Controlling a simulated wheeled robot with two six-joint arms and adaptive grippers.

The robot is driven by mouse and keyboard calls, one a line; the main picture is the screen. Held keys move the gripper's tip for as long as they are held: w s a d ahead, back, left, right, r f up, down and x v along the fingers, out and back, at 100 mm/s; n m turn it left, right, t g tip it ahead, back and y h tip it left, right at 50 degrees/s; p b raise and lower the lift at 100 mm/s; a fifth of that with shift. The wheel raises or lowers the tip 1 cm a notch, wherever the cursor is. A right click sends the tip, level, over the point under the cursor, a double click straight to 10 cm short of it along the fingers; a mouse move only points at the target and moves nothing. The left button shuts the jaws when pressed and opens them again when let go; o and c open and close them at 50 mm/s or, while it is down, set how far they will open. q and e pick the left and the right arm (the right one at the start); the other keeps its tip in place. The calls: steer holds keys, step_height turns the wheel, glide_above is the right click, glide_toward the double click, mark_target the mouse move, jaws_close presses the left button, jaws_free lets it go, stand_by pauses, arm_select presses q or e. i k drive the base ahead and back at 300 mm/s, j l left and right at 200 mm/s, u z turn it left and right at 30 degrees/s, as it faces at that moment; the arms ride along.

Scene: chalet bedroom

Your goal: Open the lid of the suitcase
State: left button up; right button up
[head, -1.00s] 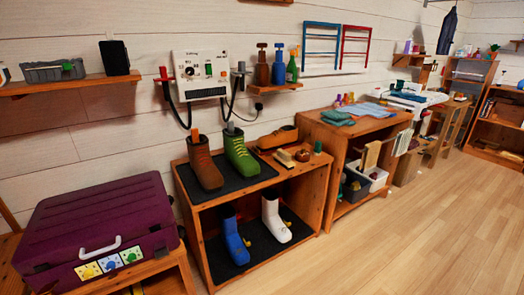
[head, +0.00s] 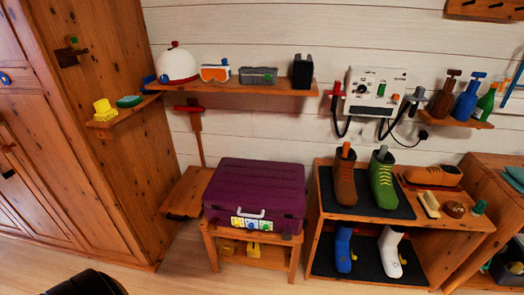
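The suitcase (head: 256,187) is purple and stands on a low wooden stand (head: 283,256) against the wall, left of the shoe shelf. Its lid looks shut. A white handle (head: 250,213) is on its front, with a row of coloured tiles (head: 251,224) in yellow, blue and green just below. No gripper fingers show in the head view. A dark rounded shape at the bottom left edge is too cut off to identify.
A wooden shelf (head: 230,87) with a helmet (head: 177,65) and goggles hangs above the suitcase. A shoe shelf (head: 313,225) with several boots stands close on its right. A tall wooden wardrobe (head: 60,150) stands left. The floor in front of the stand looks clear.

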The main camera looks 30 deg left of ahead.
mark_target(267, 188)
steer(key=u, duration=1.2)
